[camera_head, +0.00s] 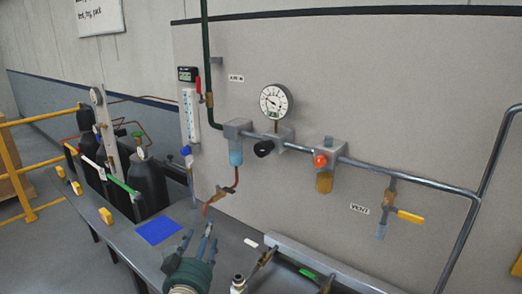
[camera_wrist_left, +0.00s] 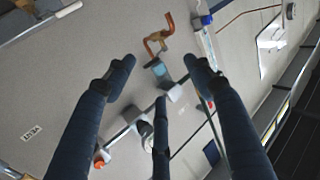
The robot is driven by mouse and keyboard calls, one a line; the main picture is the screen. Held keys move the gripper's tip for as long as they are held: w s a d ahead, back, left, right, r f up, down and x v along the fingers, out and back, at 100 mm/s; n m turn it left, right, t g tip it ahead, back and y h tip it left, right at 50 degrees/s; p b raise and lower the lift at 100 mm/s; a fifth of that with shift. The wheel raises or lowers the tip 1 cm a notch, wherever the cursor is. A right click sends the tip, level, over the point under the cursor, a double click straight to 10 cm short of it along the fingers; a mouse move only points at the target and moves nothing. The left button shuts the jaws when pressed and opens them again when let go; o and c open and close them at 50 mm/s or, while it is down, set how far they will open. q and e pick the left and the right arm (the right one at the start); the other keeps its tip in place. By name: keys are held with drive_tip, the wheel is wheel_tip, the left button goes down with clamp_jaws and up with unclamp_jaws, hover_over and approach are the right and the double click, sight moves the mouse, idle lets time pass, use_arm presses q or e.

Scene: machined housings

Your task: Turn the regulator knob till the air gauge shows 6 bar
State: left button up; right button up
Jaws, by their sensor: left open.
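The air gauge (camera_head: 276,101) is a round white dial with a dark rim on the wall pipe in the head view. Its needle points left and slightly up, but the numbers are too small to read. The black regulator knob (camera_head: 263,148) sticks out below it from a grey regulator body (camera_head: 287,139). My left gripper (camera_head: 200,234) is open and empty, below and left of the knob and apart from it. Its spread dark fingers also show in the left wrist view (camera_wrist_left: 160,68), where one finger partly covers the regulator area. My right gripper is not in view.
A filter with a blue bowl (camera_head: 236,152) hangs left of the regulator. A unit with a red-orange knob (camera_head: 320,160) and a yellow-handled vent valve (camera_head: 410,216) are to the right. A bent copper tube (camera_head: 223,192) hangs above the bench (camera_head: 232,264). Dark cylinders (camera_head: 149,181) stand left.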

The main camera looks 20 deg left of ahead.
use_arm(q)
drive_tip(key=w+d+r+m+t+h, duration=0.1)
drive_tip(key=w+r+t+h, duration=0.15)
drive_tip(key=r, duration=0.35)
drive_tip(key=w+d+r+m+t+h, duration=0.2)
drive_tip(key=w+r, duration=0.1)
drive_tip(key=r, duration=0.2)
drive_tip(key=m+h, duration=0.5)
drive_tip(key=h, duration=0.3)
approach(260, 151)
drive_tip(key=shift+g, duration=0.35)
drive_tip(key=p+x, duration=0.1)
drive_tip(key=x, duration=1)
drive_tip(key=shift+a+r, duration=0.15)
drive_tip(key=shift+s, duration=0.1)
drive_tip(key=shift+c, duration=0.3)
drive_tip(key=shift+r, duration=0.15)
drive_tip(key=c, duration=1)
